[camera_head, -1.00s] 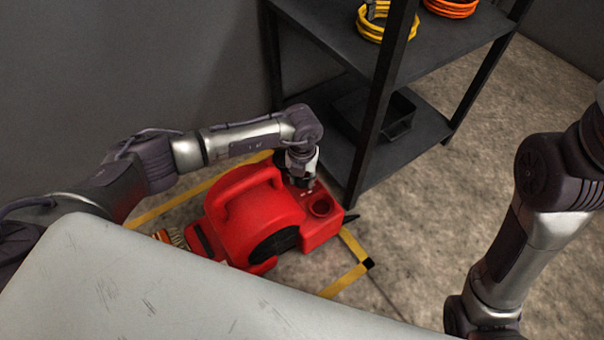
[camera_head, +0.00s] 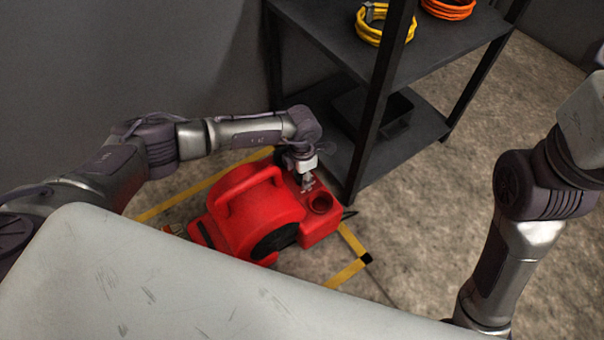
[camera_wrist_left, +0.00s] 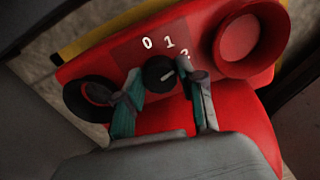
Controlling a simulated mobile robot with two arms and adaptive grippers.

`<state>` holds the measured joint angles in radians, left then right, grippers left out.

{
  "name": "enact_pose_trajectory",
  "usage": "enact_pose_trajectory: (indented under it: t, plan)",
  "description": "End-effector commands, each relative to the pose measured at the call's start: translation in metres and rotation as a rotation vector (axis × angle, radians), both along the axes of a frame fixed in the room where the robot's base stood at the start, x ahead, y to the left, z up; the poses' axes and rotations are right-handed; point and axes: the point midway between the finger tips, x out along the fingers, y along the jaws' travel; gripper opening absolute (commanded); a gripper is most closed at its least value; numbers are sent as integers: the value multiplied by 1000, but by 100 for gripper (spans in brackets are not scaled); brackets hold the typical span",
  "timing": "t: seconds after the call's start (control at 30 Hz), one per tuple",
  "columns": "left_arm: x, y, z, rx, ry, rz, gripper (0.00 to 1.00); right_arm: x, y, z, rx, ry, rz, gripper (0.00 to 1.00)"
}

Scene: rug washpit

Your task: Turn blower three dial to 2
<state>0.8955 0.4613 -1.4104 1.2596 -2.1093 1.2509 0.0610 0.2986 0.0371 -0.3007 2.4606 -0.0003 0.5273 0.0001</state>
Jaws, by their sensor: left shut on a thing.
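The red blower (camera_head: 245,205) stands on the floor beside the shelf. Its black dial (camera_wrist_left: 157,68) shows in the left wrist view on a dark red panel marked 0, 1 and 2. The dial's white pointer line slants right and slightly up, towards the side of the 2 (camera_wrist_left: 185,55), which a fingertip partly covers. My left gripper (camera_head: 306,182) reaches down onto the blower's top. In the left wrist view its fingers (camera_wrist_left: 158,76) are shut on the dial, one on each side. My right gripper is out of view; only its arm shows at the right.
A dark metal shelf (camera_head: 335,52) stands close behind the blower, with yellow (camera_head: 372,28) and orange (camera_head: 448,8) coils on it. Yellow floor tape (camera_head: 346,274) borders the blower. A round red cup-like opening (camera_wrist_left: 250,38) sits beside the dial. Concrete floor is clear at right.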

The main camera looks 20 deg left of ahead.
Motion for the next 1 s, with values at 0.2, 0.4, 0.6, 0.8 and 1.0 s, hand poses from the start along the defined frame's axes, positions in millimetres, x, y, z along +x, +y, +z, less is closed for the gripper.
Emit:
enact_pose_trajectory:
  t: [0.2, 0.4, 0.6, 0.8, 1.0]
  plan:
    - [0, 0, 0, 1, 1, -77, 4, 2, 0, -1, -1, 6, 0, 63]
    - [-1, 0, 0, 1, 1, -104, 4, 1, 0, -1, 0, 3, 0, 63]
    - [-1, 0, 0, 1, 1, -106, 4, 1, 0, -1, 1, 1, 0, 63]
    - [-1, 0, 0, 1, 1, -105, 42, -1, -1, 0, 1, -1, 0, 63]
    - [0, 0, 0, 1, 1, -105, 50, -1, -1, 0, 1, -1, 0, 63]
